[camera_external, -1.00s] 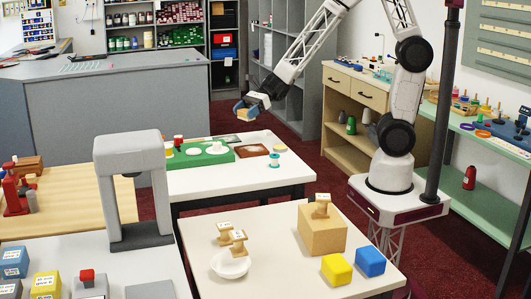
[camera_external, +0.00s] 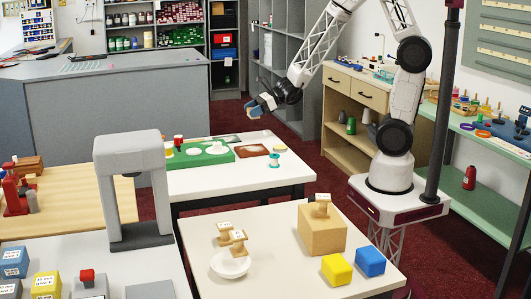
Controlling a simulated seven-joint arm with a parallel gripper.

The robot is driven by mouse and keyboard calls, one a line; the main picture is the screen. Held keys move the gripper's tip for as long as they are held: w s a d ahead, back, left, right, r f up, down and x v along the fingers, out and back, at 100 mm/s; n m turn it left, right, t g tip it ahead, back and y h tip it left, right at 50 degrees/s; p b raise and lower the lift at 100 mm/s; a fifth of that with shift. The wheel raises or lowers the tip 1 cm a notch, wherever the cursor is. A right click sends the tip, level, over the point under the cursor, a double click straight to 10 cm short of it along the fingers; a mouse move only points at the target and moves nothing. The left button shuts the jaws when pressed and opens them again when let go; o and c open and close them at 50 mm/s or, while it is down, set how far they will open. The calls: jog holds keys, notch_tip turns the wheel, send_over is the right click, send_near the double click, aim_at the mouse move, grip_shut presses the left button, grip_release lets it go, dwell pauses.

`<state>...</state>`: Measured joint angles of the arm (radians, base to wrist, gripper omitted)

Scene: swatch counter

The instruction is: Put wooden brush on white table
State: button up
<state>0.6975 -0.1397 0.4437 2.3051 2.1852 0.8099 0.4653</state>
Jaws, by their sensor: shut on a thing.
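My gripper (camera_external: 260,106) is in the air beyond the far edge of the white table. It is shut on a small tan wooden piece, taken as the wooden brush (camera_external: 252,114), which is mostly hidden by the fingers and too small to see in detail. The white table (camera_external: 235,179) stands below and nearer the camera. It carries a green board (camera_external: 222,158), a brown-red tile (camera_external: 251,150), a grey tile and a teal spool (camera_external: 274,160). Its front right part is bare. The held piece is clear of the tabletop.
A nearer pale table (camera_external: 285,268) holds a wooden block (camera_external: 322,232), several small wooden labelled pieces, a white bowl (camera_external: 230,265), a yellow cube (camera_external: 336,269) and a blue cube (camera_external: 370,261). A grey arch-shaped stand (camera_external: 128,180) rises left of the white table.

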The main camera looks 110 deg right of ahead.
jog(key=shift+f, duration=0.95)
jog(key=shift+f, duration=0.1)
send_over(253, 140)
jog(key=shift+w+f, duration=0.1)
jog(key=shift+f, duration=2.05)
jog(key=shift+f, duration=0.1)
jog(key=shift+f, duration=1.7)
jog(key=shift+f, duration=0.1)
jog(key=o, duration=0.9)
